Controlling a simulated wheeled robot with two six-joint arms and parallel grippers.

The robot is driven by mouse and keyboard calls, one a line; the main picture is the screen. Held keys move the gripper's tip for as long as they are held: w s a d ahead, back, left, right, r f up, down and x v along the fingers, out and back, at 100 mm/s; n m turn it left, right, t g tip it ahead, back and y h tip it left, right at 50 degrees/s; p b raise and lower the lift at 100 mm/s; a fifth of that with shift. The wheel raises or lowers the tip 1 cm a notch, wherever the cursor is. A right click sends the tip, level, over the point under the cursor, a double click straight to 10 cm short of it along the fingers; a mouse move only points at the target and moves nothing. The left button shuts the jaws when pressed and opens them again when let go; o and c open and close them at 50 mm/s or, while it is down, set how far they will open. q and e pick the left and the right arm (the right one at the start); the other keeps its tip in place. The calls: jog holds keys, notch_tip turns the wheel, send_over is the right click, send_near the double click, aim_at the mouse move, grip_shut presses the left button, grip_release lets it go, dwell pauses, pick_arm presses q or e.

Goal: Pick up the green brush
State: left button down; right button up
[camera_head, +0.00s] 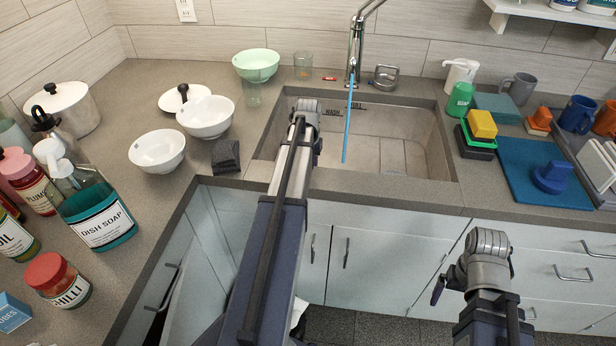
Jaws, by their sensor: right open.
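A small bright green object (460,98) stands upright at the right rim of the sink, by the white pump bottle. I cannot tell from its shape whether it is the green brush; no other green brush is plain in view. My right gripper (476,277) is open and empty in front of the lower cabinets, well below and in front of the green object. My left arm reaches up over the sink's left front edge, and its gripper (304,122) is at the far end. Its jaws are mostly hidden.
The sink (385,130) has a tall faucet (355,45) with a blue stream. A yellow sponge (481,124) on dark blocks, a blue mat (525,160) and a blue knobbed thing (552,177) lie right. Bowls (158,152) and a dish soap bottle (98,215) stand left.

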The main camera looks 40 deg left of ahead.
pick_arm(q)
jog(key=shift+r, duration=0.1)
notch_tip(320, 180, up, 10)
jog(key=p, duration=1)
